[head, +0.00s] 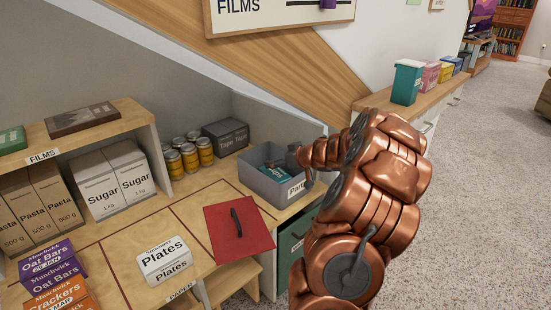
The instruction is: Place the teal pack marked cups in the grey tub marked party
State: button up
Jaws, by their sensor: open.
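The grey tub (270,187) stands on the wooden shelf unit, its label, partly covered by my gripper, starting "Part". A teal pack (277,171) with small light lettering lies inside the tub, low between its walls; the lettering is too small to read. My gripper (303,168), at the end of my copper arm, is over the right side of the tub, to the right of the teal pack. It is open, and nothing shows between its fingers. My arm and gripper hide the tub's right end.
A dark Tape box (226,136) and several yellow-labelled cans (189,157) stand left of the tub. A red folder (238,232) with a black pen lies in front. A white Plates pack (165,261) is further left. A teal bin (406,84) stands on the sideboard.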

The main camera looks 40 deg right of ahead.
jog(key=p+v, duration=0.3)
jog(key=v, duration=0.6)
jog(key=w+a+r+g+h, duration=0.2)
jog(key=w+a+r+h, duration=0.1)
jog(key=w, duration=0.2)
jog(key=s+a+f+g+y, duration=0.1)
jog(key=s+a+g, duration=0.6)
jog(key=s+a, duration=1)
jog(key=s+a+f+g+y, duration=0.2)
jog(key=s+a+g, duration=0.5)
jog(key=s+a, duration=1.1)
jog(key=a, duration=0.5)
jog(key=shift+a+f+n+y, duration=0.25)
jog(key=shift+n+y, duration=0.15)
jog(key=shift+w+r, duration=0.1)
